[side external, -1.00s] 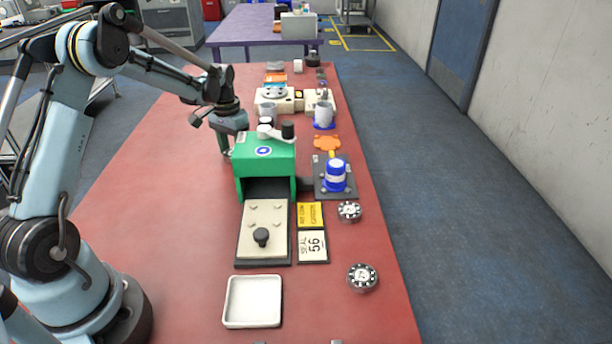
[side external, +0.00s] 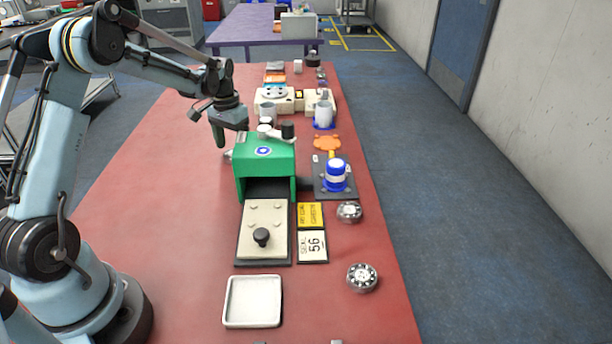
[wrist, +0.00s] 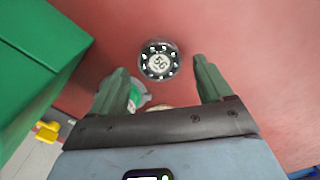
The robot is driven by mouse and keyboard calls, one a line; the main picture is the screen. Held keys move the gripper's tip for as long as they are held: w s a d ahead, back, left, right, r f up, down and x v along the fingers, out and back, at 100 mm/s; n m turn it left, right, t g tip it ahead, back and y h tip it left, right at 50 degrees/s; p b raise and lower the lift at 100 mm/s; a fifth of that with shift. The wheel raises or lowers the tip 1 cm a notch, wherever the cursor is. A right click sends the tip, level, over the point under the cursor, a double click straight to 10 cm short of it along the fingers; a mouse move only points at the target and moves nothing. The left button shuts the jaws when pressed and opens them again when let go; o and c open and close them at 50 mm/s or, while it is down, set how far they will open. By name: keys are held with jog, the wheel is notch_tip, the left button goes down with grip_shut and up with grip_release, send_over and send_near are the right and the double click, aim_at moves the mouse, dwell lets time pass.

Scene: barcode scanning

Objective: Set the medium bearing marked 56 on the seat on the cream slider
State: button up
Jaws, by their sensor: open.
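The round bearing marked 56 (wrist: 158,61) lies on the red table in the wrist view, with a dark ring around a pale centre. My gripper (wrist: 161,68) is open above it, and the bearing shows between and slightly beyond the fingertips. In the side view my gripper (side external: 227,134) is beside the far left of the green housing (side external: 265,165); I cannot make out this bearing there. The cream slider (side external: 275,222) sticks out from the front of the housing, with small pegs and a black knob (side external: 261,237). No bearing shows on its visible part.
Two other round bearings (side external: 349,211) (side external: 362,277) lie near the right edge. A white tray (side external: 230,302) is in front. A green-and-white round item (wrist: 136,97) shows near the left finger. The left tabletop is clear.

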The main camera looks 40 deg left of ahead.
notch_tip(320, 180, up, 10)
jog(key=r, duration=0.1)
jog(key=s+d+r+t, duration=0.1)
jog(key=s+d, duration=0.1)
jog(key=d, duration=0.2)
jog(key=s+d+r+t, duration=0.1)
jog(key=s+d+r, duration=0.1)
jog(key=d, duration=0.2)
jog(key=s+d+r+m+t, duration=0.1)
jog(key=s+d, duration=0.1)
jog(key=d, duration=0.3)
jog(key=shift+d+r+t+y, duration=0.1)
jog(key=shift+r+t+y, duration=0.2)
jog(key=shift+y, duration=0.1)
jog(key=s+d+f+m+t, duration=0.1)
jog(key=s+d+f+t, duration=0.2)
jog(key=s+d, duration=0.5)
jog(key=shift+h, duration=0.3)
jog(key=shift+o, duration=0.5)
jog(key=shift+s+d+f+t, duration=0.3)
jog(key=shift+d+f, duration=0.1)
jog(key=shift+d, duration=0.05)
jog(key=shift+r, duration=0.1)
